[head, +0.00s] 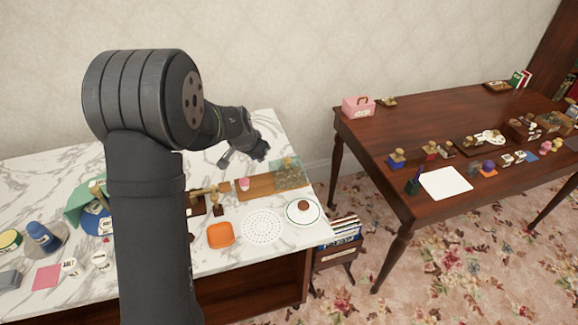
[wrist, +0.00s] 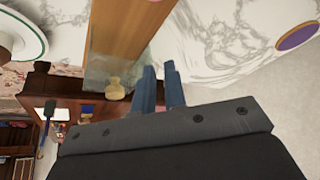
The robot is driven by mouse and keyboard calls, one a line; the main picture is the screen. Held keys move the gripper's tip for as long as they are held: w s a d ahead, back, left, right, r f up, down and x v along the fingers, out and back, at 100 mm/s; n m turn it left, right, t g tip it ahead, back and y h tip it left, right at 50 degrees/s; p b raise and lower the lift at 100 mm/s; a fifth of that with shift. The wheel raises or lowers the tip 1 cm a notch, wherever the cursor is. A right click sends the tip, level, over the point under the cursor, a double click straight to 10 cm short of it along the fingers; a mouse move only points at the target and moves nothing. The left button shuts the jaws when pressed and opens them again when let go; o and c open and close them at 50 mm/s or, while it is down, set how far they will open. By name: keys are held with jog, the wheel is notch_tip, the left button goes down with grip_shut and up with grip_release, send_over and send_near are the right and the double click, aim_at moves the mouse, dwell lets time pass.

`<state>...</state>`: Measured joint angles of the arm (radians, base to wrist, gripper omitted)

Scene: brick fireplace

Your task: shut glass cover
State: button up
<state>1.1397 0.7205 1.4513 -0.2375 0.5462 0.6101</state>
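The glass cover (head: 290,174) is a clear, greenish pane at the right end of a long wooden board (head: 256,187) on the marble counter. Its exact tilt is hard to tell. My gripper (head: 245,158) hangs above the counter, behind the board and left of the glass. In the wrist view, my gripper (wrist: 160,75) has two bluish fingers with a narrow empty gap, beside the knob-like piece and apart from it.
A pink piece (head: 244,184) stands on the board's left part. A brown table (head: 440,120) stands across a floor gap to the right.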

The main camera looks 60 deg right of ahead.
jog(key=w, duration=0.1)
jog(key=w+d+t+h, duration=0.1)
jog(key=w+m+t, duration=0.1)
jog(key=shift+w+d+r+h, duration=0.2)
jog(key=shift+w+d+h, duration=0.1)
jog(key=shift+w+d, duration=0.1)
grip_shut()
jog(key=s+m+t+h, duration=0.2)
jog(key=s+m+h, duration=0.3)
jog(key=m, duration=0.4)
jog(key=m+g+h, duration=0.1)
jog(key=m+h, duration=0.5)
send_near(295, 172)
jog(key=r, duration=0.1)
jog(key=w+r, duration=0.1)
jog(key=r, duration=0.1)
jog(key=shift+d, duration=0.2)
jog(key=shift+s+a+f, duration=0.1)
jog(key=shift+s+f, duration=0.1)
jog(key=shift+s, duration=0.05)
jog(key=x, duration=0.9)
jog(key=shift+d+f, duration=0.15)
jog(key=shift+d, duration=0.3)
